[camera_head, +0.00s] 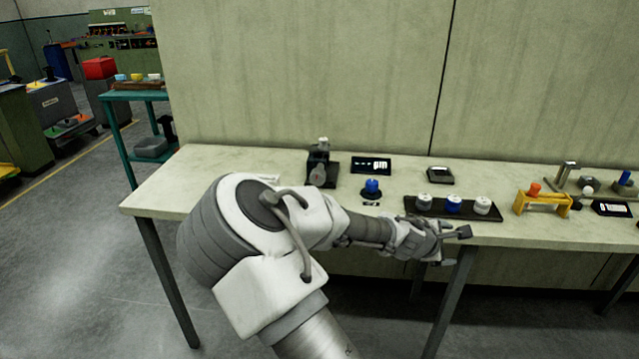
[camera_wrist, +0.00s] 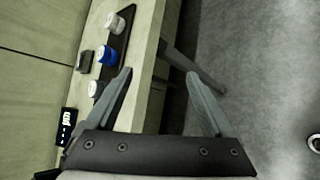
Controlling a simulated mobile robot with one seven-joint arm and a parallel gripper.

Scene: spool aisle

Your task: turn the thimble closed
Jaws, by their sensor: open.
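My gripper (camera_head: 458,246) is open and empty, out at the table's front edge, just below the dark tray. Its two spread fingers also show in the wrist view (camera_wrist: 160,76), with the table edge and floor beyond them. I cannot pick out the thimble for certain. A dark upright device (camera_head: 320,166) with a grey round part and a light top stands on the left part of the table, well left of my gripper; it may carry the thimble. A black display (camera_head: 372,165) with white characters sits right of it and shows in the wrist view (camera_wrist: 67,127).
The dark tray (camera_head: 411,210) holds two white spools and a blue spool (camera_head: 453,203). A blue-topped piece (camera_head: 372,187) stands left of it. A small dark box (camera_head: 440,175) lies behind. A yellow stand (camera_head: 541,203) is at right. The table's left end (camera_head: 175,185) is clear.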

